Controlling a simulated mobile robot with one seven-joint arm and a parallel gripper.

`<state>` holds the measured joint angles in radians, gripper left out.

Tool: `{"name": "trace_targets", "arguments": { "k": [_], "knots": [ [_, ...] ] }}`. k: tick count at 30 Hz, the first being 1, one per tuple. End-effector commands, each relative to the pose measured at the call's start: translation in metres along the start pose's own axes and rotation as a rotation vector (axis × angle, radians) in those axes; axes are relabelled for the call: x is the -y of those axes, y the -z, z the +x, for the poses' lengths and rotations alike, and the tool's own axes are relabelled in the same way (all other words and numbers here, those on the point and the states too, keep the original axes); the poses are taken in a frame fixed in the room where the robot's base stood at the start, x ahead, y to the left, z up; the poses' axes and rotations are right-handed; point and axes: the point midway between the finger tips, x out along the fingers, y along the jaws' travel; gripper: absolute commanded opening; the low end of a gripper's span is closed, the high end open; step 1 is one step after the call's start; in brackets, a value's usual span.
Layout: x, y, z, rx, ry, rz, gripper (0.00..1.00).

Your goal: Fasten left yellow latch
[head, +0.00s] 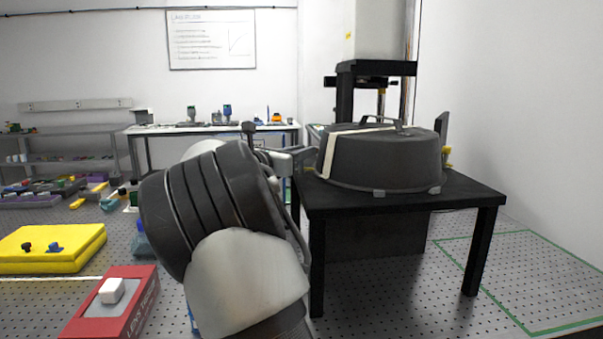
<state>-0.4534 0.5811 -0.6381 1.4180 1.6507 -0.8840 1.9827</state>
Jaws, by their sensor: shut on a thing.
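A dark grey round case (375,162) with a pale band and a top handle sits on a black table (400,205). The left yellow latch (309,169) is at the case's left side; only a small bit of yellow shows below my gripper. My gripper (304,157) reaches in from the left, its tip at that latch against the case side. It is shut on the latch; the fingers are small and partly hidden by my arm. A second yellow latch (447,157) shows at the case's right side.
A black column stand (345,100) rises behind the case. A white bench (215,127) with small items stands at the back. A red box (120,310) and a yellow block (50,247) lie at left. Green-outlined floor (535,270) at right is clear.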

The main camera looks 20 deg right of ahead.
Motion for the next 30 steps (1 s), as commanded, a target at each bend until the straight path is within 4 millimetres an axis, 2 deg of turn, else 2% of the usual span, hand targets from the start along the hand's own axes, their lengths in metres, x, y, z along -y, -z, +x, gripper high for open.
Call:
{"name": "trace_targets", "arguments": {
  "k": [1,21,30],
  "knots": [
    [0.0014,0.0070,0.0001,-0.001,-0.019,0.005,0.00],
    [0.0014,0.0033,0.0006,-0.001,-0.341,0.002,0.00],
    [0.0004,0.0009,0.0005,-0.001,-0.394,0.000,0.00]
  ]
}}
